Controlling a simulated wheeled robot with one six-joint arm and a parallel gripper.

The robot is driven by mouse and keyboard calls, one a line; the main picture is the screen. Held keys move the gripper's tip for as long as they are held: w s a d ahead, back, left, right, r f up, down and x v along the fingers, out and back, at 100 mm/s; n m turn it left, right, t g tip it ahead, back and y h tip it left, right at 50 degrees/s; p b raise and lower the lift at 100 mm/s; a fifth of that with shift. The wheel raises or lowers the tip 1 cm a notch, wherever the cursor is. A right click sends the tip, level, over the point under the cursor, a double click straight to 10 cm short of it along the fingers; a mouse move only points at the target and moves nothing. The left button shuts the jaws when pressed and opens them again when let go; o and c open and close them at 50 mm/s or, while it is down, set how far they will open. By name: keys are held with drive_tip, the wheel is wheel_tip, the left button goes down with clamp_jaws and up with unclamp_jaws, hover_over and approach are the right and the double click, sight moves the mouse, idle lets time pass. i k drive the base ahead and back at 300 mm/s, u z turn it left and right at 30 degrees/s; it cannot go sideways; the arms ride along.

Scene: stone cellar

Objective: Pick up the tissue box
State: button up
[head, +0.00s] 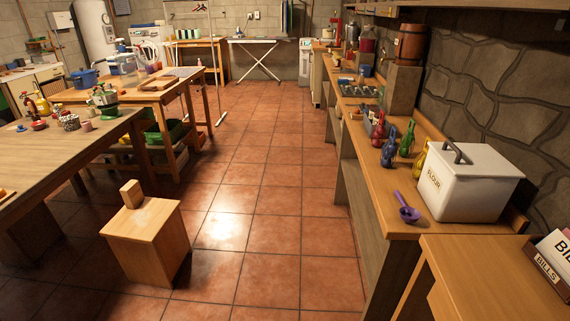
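I cannot make out a tissue box for certain in the head view. A small plain wooden block (131,194) stands on a low wooden box-shaped stool (147,236) at the lower left; I cannot tell what the block is. My gripper and arm are not in view.
A tiled floor aisle (262,185) runs clear down the middle. Wooden tables (60,152) with pots and bottles stand at left. A long counter (372,170) at right bears a white flour bin (470,188), a purple scoop (406,208) and bottles. A bills box (545,272) sits at the lower right.

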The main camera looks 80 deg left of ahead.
sight(133, 195)
drive_tip(key=u, duration=4.05)
drive_tip(key=i, duration=1.25)
drive_tip(key=u, duration=0.35)
drive_tip(key=i, duration=1.1)
drive_tip(key=z, duration=0.9)
drive_tip(key=i, duration=1.05)
drive_tip(key=z, duration=0.55)
